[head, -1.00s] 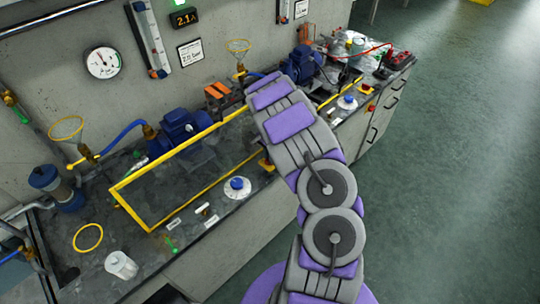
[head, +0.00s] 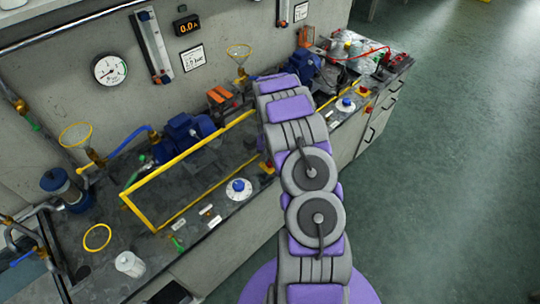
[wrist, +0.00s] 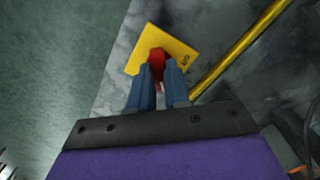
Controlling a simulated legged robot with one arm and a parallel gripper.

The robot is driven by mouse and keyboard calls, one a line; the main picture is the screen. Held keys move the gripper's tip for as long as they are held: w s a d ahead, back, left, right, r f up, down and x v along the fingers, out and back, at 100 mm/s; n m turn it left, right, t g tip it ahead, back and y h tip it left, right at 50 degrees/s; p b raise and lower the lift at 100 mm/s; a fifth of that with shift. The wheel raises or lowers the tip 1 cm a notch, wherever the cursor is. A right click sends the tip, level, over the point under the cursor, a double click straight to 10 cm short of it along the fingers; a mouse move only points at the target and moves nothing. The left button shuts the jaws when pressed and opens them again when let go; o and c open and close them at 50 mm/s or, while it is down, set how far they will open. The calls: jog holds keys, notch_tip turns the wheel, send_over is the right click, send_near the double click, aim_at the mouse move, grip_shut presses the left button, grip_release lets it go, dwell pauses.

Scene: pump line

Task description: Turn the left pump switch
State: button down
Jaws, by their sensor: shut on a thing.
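In the wrist view my gripper (wrist: 159,70) has its two blue fingers shut on a red switch knob (wrist: 156,57). The fingers hide part of the knob. In the head view a bit of the yellow plate (head: 266,167) shows at the bench's front edge, just left of my arm. My arm hides the gripper there. The blue left pump (head: 187,131) stands behind, near the wall.
A yellow frame (head: 150,215) lies left of the plate, with a white dial with a blue knob (head: 238,188) in front. Another red switch (head: 362,89) is further right. A white cup (head: 130,264) stands at the left. The floor at right is clear.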

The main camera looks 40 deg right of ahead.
jog(key=n+p, duration=0.2)
jog(key=n, duration=0.3)
jog(key=shift+w+r+n, duration=0.1)
jog(key=shift+n, duration=0.2)
jog(key=shift+d+n+p, duration=0.1)
jog(key=shift+n+p, duration=0.45)
jog(key=shift+n, duration=1.55)
jog(key=c, duration=1.1)
grip_release()
notch_tip(320, 180, up, 17)
jog(key=shift+p, duration=0.6)
